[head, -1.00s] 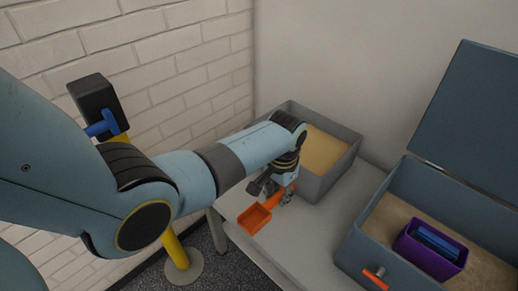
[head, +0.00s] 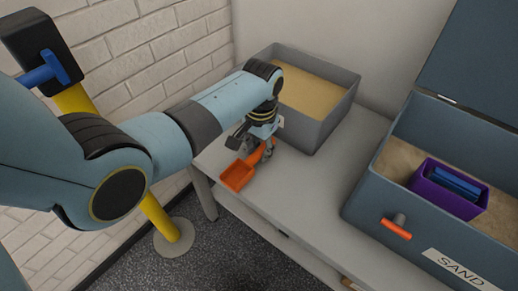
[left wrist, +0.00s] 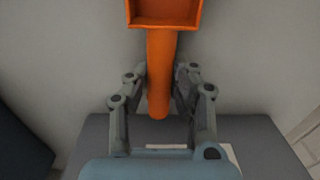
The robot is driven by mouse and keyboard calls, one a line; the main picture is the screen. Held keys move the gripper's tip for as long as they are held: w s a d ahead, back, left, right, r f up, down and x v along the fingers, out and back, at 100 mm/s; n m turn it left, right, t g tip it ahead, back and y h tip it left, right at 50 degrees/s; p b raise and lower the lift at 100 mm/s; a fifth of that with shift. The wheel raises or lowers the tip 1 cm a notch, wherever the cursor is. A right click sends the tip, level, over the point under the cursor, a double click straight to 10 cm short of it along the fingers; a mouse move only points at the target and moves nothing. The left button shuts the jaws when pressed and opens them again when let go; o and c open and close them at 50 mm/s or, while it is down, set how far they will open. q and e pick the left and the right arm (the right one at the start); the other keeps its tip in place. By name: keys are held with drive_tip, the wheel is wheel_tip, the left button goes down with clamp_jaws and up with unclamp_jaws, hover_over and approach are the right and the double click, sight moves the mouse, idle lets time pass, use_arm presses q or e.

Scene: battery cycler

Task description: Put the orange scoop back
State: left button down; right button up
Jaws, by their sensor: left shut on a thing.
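The orange scoop (head: 238,176) is at the left end of the grey table (head: 280,195), in front of the grey sand bin (head: 324,125). My left gripper (head: 262,152) is shut on the scoop's handle. In the left wrist view, the scoop (left wrist: 162,60) has its handle between the two fingers of my left gripper (left wrist: 161,92), and its square cup is at the top edge. I cannot tell whether the scoop touches the table. My right gripper is not in view.
A blue-grey box labelled SAND (head: 408,222) stands at the right with its lid raised. It holds sand, a purple container (head: 455,203) with blue pieces, and an orange-handled latch or tool (head: 396,229) shows at its front. The table between bin and box is clear.

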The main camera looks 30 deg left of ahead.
sight(260, 150)
use_arm(q)
drive_tip(key=shift+f, duration=0.2)
drive_tip(key=c, duration=1.4)
unclamp_jaws()
drive_tip(key=shift+c, duration=0.2)
drive_tip(key=shift+o, duration=1.3)
wheel_tip(260, 150, up, 12)
drive_tip(key=p, duration=0.3)
drive_tip(key=shift+d+r+p, duration=0.1)
drive_tip(key=shift+r+p, duration=0.1)
drive_tip(key=shift+p, duration=0.1)
